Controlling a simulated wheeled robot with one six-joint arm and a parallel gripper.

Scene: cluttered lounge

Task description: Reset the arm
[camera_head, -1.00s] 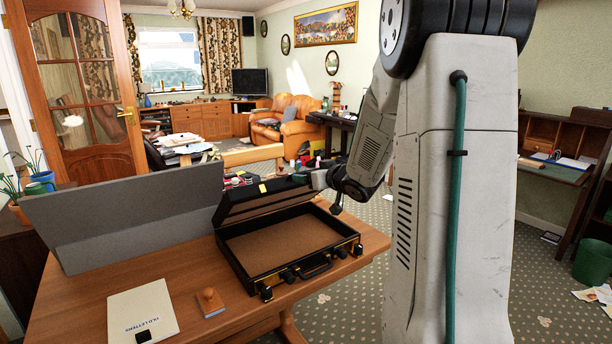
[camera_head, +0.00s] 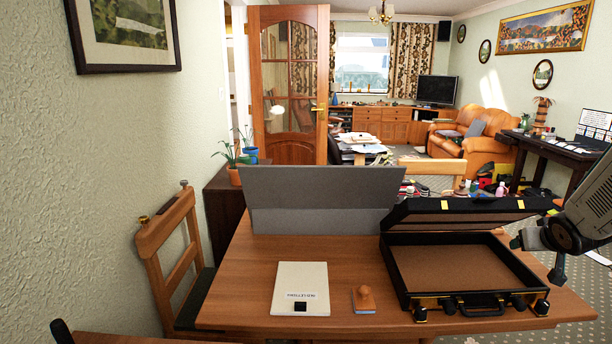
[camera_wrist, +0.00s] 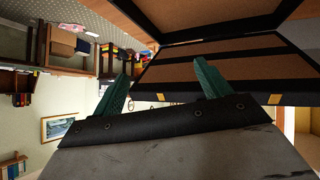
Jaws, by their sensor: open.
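My gripper shows in the wrist view (camera_wrist: 160,88) with its two green fingers spread wide apart and nothing between them. Beyond the fingers is the open black briefcase (camera_wrist: 205,70), with its brown lining. In the head view the briefcase (camera_head: 395,275) lies open and empty on the wooden table (camera_head: 235,290), its lid raised at the back.
A grey folded panel (camera_head: 320,195) stands at the table's back. A white letters folder (camera_head: 300,288) and a wooden stamp (camera_head: 364,298) lie left of the briefcase. A wooden chair (camera_head: 172,250) stands at the table's left. A dark side table (camera_head: 550,150) is at the right.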

